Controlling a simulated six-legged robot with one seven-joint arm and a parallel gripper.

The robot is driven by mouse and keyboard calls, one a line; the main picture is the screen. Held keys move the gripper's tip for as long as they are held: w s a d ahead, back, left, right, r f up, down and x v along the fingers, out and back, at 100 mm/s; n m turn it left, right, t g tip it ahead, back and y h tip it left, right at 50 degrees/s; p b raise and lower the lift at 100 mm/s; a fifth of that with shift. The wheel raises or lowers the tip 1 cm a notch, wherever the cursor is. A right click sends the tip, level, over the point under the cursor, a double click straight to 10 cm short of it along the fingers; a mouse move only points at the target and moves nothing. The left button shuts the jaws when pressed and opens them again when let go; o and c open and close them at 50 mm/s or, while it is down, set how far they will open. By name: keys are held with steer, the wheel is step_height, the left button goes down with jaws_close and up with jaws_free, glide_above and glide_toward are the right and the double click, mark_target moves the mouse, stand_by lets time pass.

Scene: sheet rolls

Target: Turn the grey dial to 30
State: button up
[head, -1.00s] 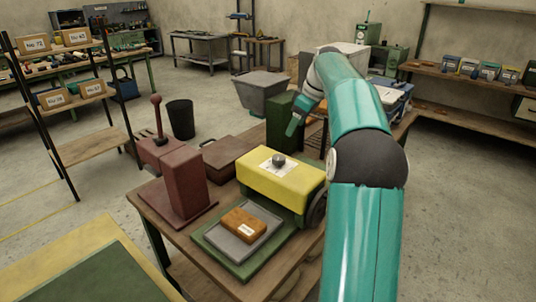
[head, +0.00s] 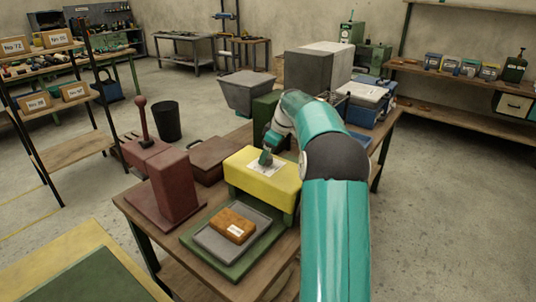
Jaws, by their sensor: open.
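The yellow box (head: 270,185) stands on the wooden table, with a white scale card (head: 270,172) on its top. The grey dial sits on this card but is mostly hidden behind my gripper. My gripper (head: 265,158) is open and low over the card, right at the dial. I cannot tell whether its fingers touch the dial. The scale marks are too small to read, so the dial's setting cannot be told.
A dark red press (head: 175,185) stands left of the yellow box. In front lies a grey tray (head: 205,238) with a brown block (head: 233,226). A brown case (head: 215,157) is behind left, and a large grey box (head: 318,68) farther back.

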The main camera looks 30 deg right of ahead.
steer(key=shift+w+f, duration=0.1)
steer(key=shift+f, duration=0.25)
steer(key=c, duration=1)
